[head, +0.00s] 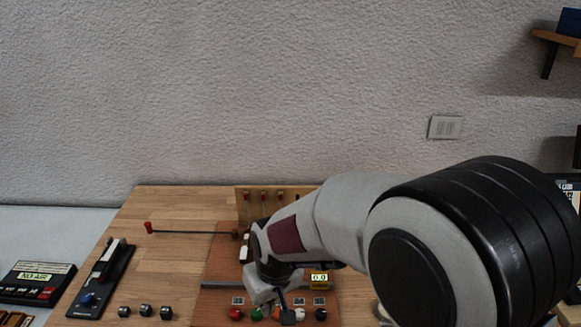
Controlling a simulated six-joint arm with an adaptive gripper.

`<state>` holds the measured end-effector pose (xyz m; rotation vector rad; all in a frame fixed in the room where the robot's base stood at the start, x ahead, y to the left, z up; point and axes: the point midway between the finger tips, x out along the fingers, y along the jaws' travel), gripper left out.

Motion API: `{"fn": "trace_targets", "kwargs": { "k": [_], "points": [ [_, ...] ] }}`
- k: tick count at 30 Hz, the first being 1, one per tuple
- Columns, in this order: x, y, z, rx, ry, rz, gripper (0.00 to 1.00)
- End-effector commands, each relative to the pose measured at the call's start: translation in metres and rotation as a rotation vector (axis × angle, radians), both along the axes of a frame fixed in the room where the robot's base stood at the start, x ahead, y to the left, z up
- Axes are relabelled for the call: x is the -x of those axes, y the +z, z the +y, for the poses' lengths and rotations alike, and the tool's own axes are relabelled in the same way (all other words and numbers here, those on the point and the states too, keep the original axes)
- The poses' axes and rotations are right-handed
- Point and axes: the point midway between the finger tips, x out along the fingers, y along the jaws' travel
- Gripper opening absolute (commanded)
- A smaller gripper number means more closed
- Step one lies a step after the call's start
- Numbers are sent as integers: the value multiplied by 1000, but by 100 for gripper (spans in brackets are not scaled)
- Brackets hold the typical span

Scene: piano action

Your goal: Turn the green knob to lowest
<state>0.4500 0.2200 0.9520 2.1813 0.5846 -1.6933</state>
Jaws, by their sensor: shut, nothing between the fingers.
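The green knob (256,314) sits in the row of coloured knobs along the front of a reddish-brown board (217,268). Only part of it shows, just below the grey wrist end of my arm. Its pointer setting is too small to tell. My gripper (286,314) points down over the knob row, a little to the right of the green knob. It is shut and holds nothing. I cannot tell whether it touches any knob.
A red knob (235,314) lies left of the green one; white (299,314) and black (321,314) knobs lie right. A small yellow display (319,278) stands behind. A red-ended rod (185,232), dark slider unit (103,280) and black knobs (145,311) are left.

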Motion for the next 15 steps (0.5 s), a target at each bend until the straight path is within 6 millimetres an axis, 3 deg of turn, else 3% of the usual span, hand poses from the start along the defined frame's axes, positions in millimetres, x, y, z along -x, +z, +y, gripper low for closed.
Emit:
{"fn": "trace_targets", "kwargs": {
  "k": [7,15],
  "points": [
    [0,17,0,-1,0,-1,0],
    [0,21,0,0,0,0,0]
  ]
}}
